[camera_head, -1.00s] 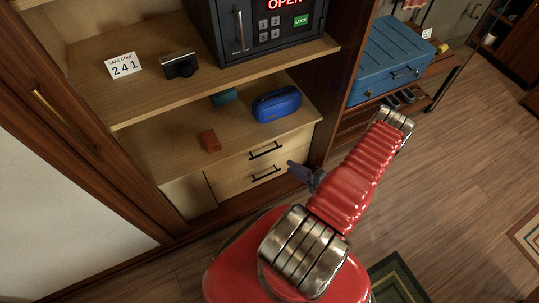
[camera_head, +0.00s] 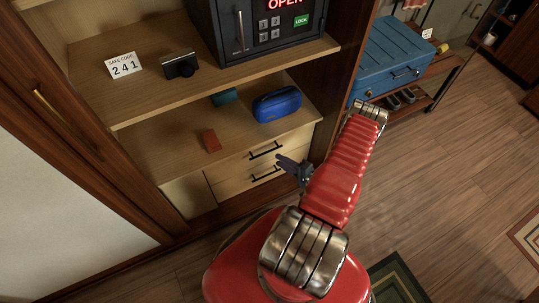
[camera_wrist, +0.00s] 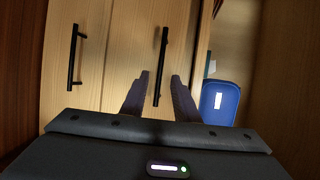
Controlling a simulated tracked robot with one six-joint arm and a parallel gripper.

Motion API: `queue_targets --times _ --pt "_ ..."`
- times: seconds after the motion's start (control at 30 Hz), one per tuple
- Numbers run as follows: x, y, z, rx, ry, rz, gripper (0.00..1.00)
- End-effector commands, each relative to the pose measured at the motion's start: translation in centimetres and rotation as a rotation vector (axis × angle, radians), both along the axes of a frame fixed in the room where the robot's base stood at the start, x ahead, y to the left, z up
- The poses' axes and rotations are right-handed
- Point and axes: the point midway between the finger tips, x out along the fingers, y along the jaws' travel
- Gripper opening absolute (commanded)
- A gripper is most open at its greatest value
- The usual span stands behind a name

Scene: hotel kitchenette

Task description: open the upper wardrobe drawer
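The upper wardrobe drawer (camera_head: 234,167) is shut, with a pale wood front and a black bar handle (camera_head: 265,150). The lower drawer's handle (camera_head: 264,174) is below it, partly hidden by my gripper. My gripper (camera_head: 281,162) is in front of the drawers at the right. In the wrist view the drawers look turned on their side. There my gripper (camera_wrist: 160,88) is open, with the upper handle (camera_wrist: 163,60) showing between its two fingers. The fingers look clear of the bar; the gap in depth is hard to tell. The lower handle (camera_wrist: 74,57) is to the left.
A blue case (camera_head: 277,104) and a brown wallet-like item (camera_head: 210,140) lie on the shelf above the drawers. A safe (camera_head: 265,30), a camera (camera_head: 180,65) and a code card (camera_head: 124,66) are higher up. Wood floor (camera_head: 440,170) is clear at right.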

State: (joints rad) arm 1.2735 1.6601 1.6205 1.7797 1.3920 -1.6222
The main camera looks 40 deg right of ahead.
Motion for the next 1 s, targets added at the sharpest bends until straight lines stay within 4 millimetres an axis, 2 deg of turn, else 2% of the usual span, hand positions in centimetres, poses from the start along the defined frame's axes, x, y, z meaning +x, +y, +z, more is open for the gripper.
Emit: queue_targets --times 0.53,0.7,1.0 --pt "6.3 0.8 -1.3 -0.001 0.0 0.003 0.28" --pt "7.2 0.9 -1.5 0.0 0.0 0.002 0.28" --pt "7.3 0.9 -1.5 -0.001 0.0 0.001 0.28"
